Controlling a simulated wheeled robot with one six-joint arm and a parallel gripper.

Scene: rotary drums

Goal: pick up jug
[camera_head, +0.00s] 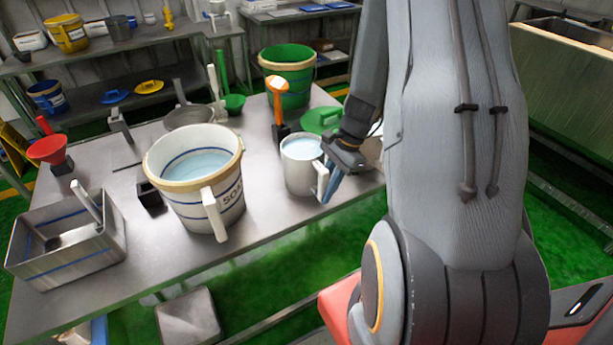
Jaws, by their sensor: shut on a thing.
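The white jug (299,172) with pale blue liquid in it is upright at the right part of the steel table (262,215). Its handle (321,181) faces right and towards me. My gripper (331,184), with blue fingertips, reaches in from the right and is shut on the jug's handle. The near finger partly hides the handle. I cannot tell whether the jug's base touches the table.
A large white bucket (228,205) of pale blue liquid stands left of the jug. An orange-handled tool (279,106) and a green lid (322,121) are behind the jug.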

